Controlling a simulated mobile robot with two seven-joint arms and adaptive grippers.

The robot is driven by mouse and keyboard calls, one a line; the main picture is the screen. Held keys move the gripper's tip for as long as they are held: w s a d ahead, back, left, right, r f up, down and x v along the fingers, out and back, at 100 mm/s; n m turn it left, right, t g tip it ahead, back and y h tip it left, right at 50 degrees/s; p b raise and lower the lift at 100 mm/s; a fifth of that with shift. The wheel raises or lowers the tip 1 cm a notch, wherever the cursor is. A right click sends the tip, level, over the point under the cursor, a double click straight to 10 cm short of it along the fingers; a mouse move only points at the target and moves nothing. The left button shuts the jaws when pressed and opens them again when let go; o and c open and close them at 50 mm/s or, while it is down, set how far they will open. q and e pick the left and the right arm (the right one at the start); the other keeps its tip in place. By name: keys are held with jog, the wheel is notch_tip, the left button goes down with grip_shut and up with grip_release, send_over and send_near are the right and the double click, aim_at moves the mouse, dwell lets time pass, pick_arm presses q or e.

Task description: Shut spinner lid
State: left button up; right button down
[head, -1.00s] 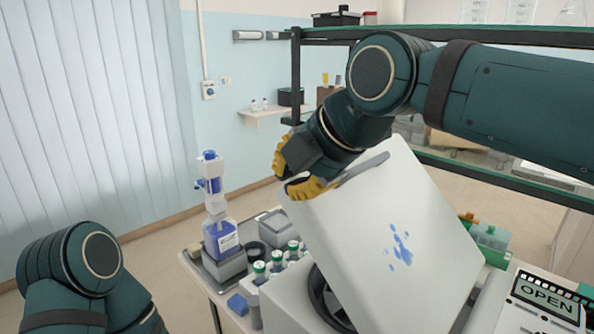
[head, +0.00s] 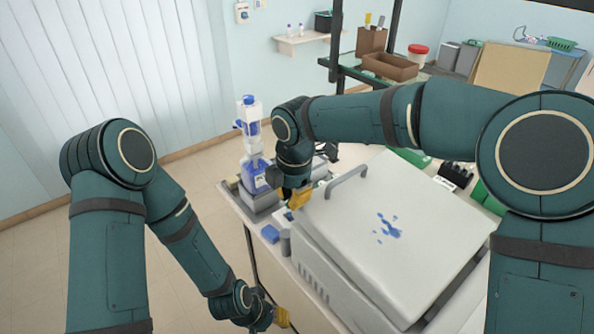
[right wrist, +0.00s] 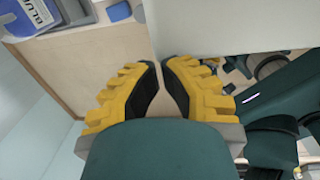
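The spinner's white lid (head: 420,215), with blue stains and a grey handle (head: 347,182), lies down over the spinner body (head: 330,285). It looks level with the body, and no clear gap shows between them. My right gripper (head: 298,200) is beside the lid's left corner, close to its edge and off the handle. In the right wrist view my right gripper (right wrist: 160,65) has its fingertips almost together with nothing between them. A pale edge of the spinner (right wrist: 235,25) is just beyond them. My left gripper (head: 282,318) hangs low at the bottom, mostly hidden.
A blue stain bottle (head: 255,172) stands on a tray at the table's left end and shows partly in the right wrist view (right wrist: 55,12). A small blue block (head: 270,234) lies near the table's edge. Green and black items stand behind the spinner. Open floor lies left.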

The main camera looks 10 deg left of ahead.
notch_tip(320, 180, down, 3)
jog(key=shift+w+f, duration=0.1)
jog(key=shift+s+f+b, duration=0.2)
jog(key=shift+f+b, duration=0.1)
jog(key=shift+f, duration=0.05)
jog(key=shift+d+f, duration=0.1)
notch_tip(320, 180, up, 13)
jog(key=shift+s+d, duration=0.35)
jog(key=shift+s, duration=0.05)
